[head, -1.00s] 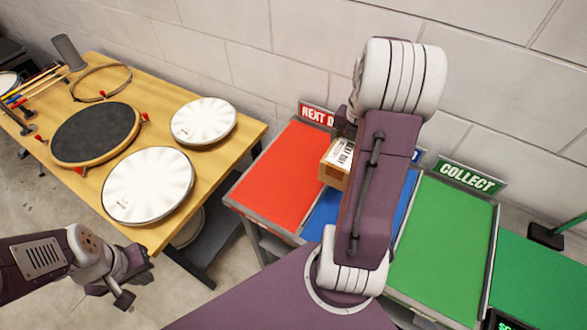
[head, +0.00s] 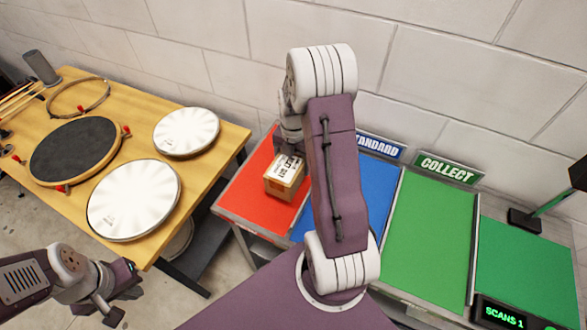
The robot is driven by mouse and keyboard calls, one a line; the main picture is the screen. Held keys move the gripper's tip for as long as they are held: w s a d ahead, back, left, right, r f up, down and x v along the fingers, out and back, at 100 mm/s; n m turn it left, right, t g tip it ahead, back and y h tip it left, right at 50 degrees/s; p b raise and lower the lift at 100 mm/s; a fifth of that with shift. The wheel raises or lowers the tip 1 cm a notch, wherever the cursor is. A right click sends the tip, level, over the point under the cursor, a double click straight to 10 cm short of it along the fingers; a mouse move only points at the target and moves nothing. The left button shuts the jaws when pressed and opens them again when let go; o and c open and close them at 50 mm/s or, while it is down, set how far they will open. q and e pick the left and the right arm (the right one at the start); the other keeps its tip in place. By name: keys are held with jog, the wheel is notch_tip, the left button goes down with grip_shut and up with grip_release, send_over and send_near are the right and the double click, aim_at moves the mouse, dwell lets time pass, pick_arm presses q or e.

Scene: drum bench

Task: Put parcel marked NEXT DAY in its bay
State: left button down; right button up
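The parcel (head: 285,178) is a small brown box with a white label on top; its print is too small to read surely. It is over the red bay (head: 258,205), near its right side; I cannot tell whether it touches the surface. My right arm reaches over the bays and its wrist is just above and behind the parcel. My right gripper's fingers are mostly hidden, but the parcel has moved along with the arm. The red bay's sign is hidden behind my arm. My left gripper (head: 124,292) is at the lower left, empty, its fingers apart.
The blue bay (head: 377,190) has a STANDARD sign (head: 380,146), partly covered. The green bay (head: 430,230) has a COLLECT sign (head: 448,169). A display (head: 500,316) reads SCANS 1 at the lower right. A wooden bench (head: 215,150) with drums stands at left.

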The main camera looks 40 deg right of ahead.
aim_at(274, 178)
notch_tip(274, 178, down, 3)
jog(key=shift+r, duration=0.15)
jog(key=shift+w+f, duration=0.1)
jog(key=shift+f, duration=0.35)
jog(key=shift+f, duration=0.1)
jog(key=o, duration=2)
jog(key=shift+o, duration=0.2)
notch_tip(274, 178, up, 12)
jog(key=shift+r, duration=0.15)
jog(key=s+a+m, duration=0.1)
jog(key=a+m, duration=0.2)
jog(key=s+a+m, duration=0.1)
jog(key=a+m, duration=0.2)
jog(key=m, duration=0.1)
jog(key=s+a+f+m, duration=0.1)
jog(key=s+a+m, duration=0.1)
jog(key=a+m, duration=0.1)
jog(key=shift+a+m+t, duration=0.25)
jog(key=shift+m+t, duration=0.05)
jog(key=shift+m, duration=0.3)
jog(key=s+a+f+m, duration=0.1)
jog(key=s+a+m, duration=0.5)
jog(key=m, duration=0.6)
jog(key=shift+s+a+f+t, duration=0.3)
jog(key=shift+s+f, duration=0.05)
jog(key=shift+s, duration=0.05)
